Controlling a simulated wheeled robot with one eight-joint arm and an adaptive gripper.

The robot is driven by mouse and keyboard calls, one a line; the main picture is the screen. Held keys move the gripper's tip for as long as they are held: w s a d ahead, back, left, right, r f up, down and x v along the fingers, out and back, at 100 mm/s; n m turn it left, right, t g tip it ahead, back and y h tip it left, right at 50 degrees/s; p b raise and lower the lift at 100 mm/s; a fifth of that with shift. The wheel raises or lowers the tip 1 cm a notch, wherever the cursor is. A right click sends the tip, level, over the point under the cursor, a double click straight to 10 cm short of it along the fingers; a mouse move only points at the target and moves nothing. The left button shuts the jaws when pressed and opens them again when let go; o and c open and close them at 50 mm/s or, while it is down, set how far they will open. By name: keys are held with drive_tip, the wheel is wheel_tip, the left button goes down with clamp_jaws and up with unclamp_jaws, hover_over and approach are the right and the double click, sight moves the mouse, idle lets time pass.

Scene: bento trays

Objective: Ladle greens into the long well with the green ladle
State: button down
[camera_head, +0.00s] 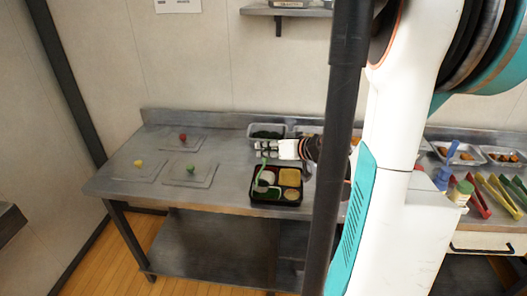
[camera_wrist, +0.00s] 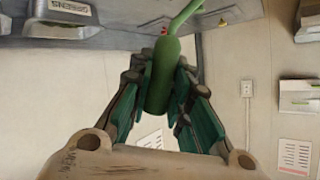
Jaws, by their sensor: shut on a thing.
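My gripper (camera_head: 268,147) is shut on the handle of the green ladle (camera_head: 262,168). In the wrist view the green handle (camera_wrist: 161,80) stands between the teal fingers (camera_wrist: 160,95). In the head view the ladle hangs down from the fingers, with its bowl at the left side of the black bento tray (camera_head: 277,202). I cannot tell whether the bowl touches the tray or what it holds. The tray has several wells; green shows at its front and yellow food at its back right. A clear tub of dark greens (camera_head: 267,133) stands behind the gripper.
Three clear lids with red (camera_head: 183,137), yellow (camera_head: 138,163) and green (camera_head: 190,168) knobs lie on the left of the steel table (camera_head: 225,160). Food trays (camera_head: 459,153), a blue-handled utensil and coloured tongs (camera_head: 478,198) are at the right. My arm hides the middle right.

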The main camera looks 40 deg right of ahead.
drive_tip(key=w+d+f+m+y+b, duration=0.1)
drive_tip(key=d+f+m+y+b, duration=0.4)
drive_tip(key=d, duration=0.5)
drive_tip(key=shift+w+f+m+g+y, duration=0.4)
drive_tip(key=shift+f+m, duration=0.6)
drive_tip(key=shift+f, duration=0.65)
idle(0.4)
